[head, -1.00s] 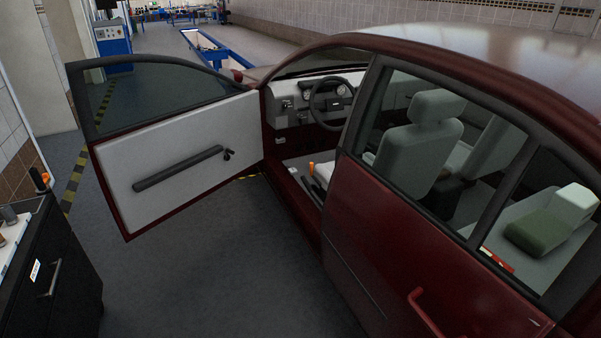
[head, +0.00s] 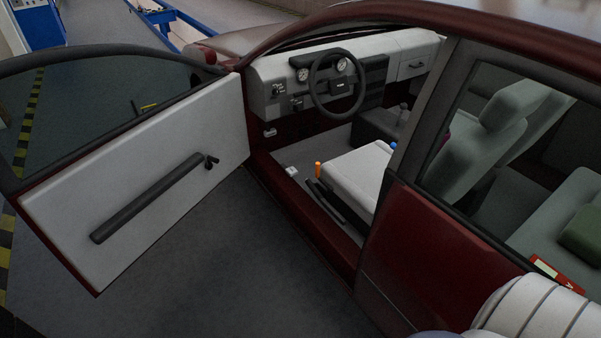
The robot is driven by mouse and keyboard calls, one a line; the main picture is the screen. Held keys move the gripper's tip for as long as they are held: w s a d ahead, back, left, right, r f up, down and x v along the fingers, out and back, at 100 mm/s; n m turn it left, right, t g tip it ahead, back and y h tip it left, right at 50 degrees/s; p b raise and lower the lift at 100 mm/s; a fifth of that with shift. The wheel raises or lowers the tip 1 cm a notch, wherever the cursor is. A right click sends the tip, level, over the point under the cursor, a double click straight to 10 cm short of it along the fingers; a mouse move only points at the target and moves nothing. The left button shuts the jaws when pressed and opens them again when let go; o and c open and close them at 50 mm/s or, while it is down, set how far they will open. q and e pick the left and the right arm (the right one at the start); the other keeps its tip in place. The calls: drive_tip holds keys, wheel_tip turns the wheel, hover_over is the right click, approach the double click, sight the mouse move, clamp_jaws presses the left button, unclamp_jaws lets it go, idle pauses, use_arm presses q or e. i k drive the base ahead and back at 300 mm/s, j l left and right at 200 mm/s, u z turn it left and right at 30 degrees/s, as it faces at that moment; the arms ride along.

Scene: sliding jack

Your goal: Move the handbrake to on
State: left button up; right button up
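The red car's front door (head: 140,170) stands open. Through the opening, a dark bar (head: 327,203) lies low on the floor beside the front seat cushion (head: 352,172). A small upright orange-tipped piece (head: 318,168) stands just ahead of the bar. Either could belong to the handbrake; I cannot tell which, nor its on or off position. Neither of my grippers is in view. A white ribbed part of my own arm shows at the bottom right.
The steering wheel (head: 336,83) and dashboard (head: 413,54) are ahead of the seat. The dark door pillar (head: 404,125) and red rear door (head: 420,250) edge the opening. The grey floor (head: 215,265) between open door and car is clear.

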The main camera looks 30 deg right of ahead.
sight(308, 182)
drive_tip(key=i+z, duration=0.3)
drive_tip(key=i, duration=0.25)
drive_tip(key=i+j+z, duration=0.15)
drive_tip(key=i+z, duration=0.2)
drive_tip(key=i, duration=0.2)
drive_tip(key=i+j+z, duration=0.3)
drive_tip(key=i, duration=0.2)
